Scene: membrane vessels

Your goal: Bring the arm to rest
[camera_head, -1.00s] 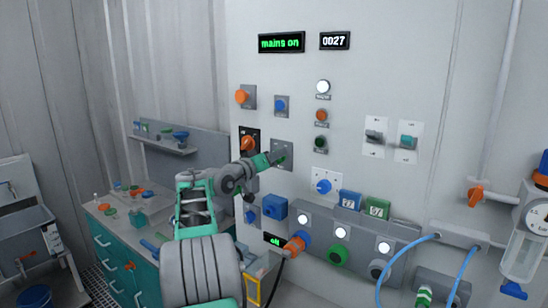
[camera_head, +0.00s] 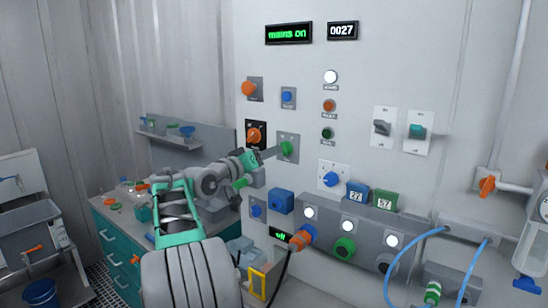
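My arm (camera_head: 190,270) reaches up from the bottom of the view toward the white control wall. My gripper (camera_head: 266,154) is at its end, left of a green knob (camera_head: 287,148) on a grey plate. The gripper is seen from the side and small, so its opening and any contact with the knob cannot be made out. I see nothing held in it.
The wall carries an orange knob on a black plate (camera_head: 254,135), a blue knob (camera_head: 331,179), and switches (camera_head: 383,128). Below are a grey socket box (camera_head: 373,225) and blue hoses (camera_head: 399,262). A teal bench (camera_head: 118,258) and a sink (camera_head: 32,228) stand left.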

